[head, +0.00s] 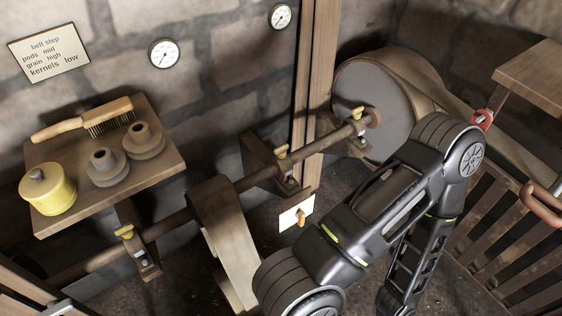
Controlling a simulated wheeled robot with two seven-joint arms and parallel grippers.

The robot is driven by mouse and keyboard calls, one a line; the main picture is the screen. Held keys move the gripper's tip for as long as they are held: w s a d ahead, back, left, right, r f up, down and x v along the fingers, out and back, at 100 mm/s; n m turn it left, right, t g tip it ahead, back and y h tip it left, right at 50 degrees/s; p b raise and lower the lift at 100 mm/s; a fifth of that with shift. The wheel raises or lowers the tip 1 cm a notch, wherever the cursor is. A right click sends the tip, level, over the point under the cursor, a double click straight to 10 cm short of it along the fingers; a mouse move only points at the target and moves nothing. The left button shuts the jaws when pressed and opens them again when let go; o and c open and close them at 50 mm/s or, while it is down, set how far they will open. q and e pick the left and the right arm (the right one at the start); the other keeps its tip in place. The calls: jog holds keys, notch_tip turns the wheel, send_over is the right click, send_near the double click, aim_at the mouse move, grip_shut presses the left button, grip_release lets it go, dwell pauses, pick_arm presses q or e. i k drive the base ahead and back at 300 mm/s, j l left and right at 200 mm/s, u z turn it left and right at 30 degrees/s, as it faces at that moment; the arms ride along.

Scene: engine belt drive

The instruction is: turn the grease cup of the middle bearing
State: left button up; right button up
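A long brown shaft (180,218) runs from lower left to upper right through three bearings with yellow grease cups. The middle bearing's grease cup (281,151) sits on top of its bearing (291,187), near the wooden post. The lower-left bearing has a grease cup (124,232), and the far-right bearing has another grease cup (357,113). The middle cup is in clear view with nothing touching it. One of my black arms crosses the lower right, apart from the middle cup. Neither gripper shows.
A wooden shelf (70,156) at left holds a brush (90,119), a yellow tin (47,190) and two grey flanged parts. A belt (232,250) runs down from the shaft. A wooden post (313,90) and large wheel (375,92) stand behind. A white card (296,214) hangs below the middle bearing.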

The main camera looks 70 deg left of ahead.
aim_at(280, 152)
jog(key=u, duration=2)
